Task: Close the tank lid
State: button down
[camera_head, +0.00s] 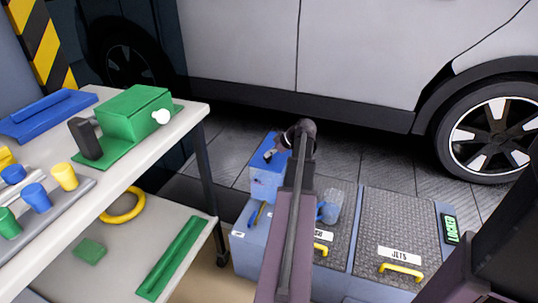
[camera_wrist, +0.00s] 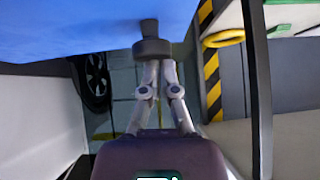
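A small blue tank (camera_head: 265,184) stands at the left end of the low grey floor unit. Its darker blue lid (camera_head: 265,147) shows at the top, partly hidden by my arm; I cannot tell how far it is open. In the wrist view a broad blue surface (camera_wrist: 80,28), apparently the tank or lid, fills the top. A dark knob-like part (camera_wrist: 150,48) shows against it, just beyond my fingertips. My gripper (camera_wrist: 160,66) has its fingers drawn together with nothing visible between them. In the head view my gripper (camera_head: 290,139) is beside the lid; contact is unclear.
The floor unit has textured covers (camera_head: 397,225) with yellow handles (camera_head: 401,271). A translucent blue container (camera_head: 329,207) stands right of my arm. A workbench (camera_head: 150,165) with tools is at left. A silver car (camera_head: 370,55) stands behind, with bare floor between.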

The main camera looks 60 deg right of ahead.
jog(key=shift+s+f, duration=0.1)
jog(key=shift+s, duration=0.1)
notch_tip(320, 180, up, 5)
jog(key=p, duration=0.4)
jog(key=shift+w+a+f+p, duration=0.1)
jog(key=shift+w+f+p, duration=0.05)
jog(key=shift+p, duration=0.15)
jog(key=p+v, duration=0.6)
jog(key=v, duration=0.3)
jog(key=shift+s+a+p, duration=0.25)
jog(key=shift+s+p, duration=0.15)
dwell(0.5)
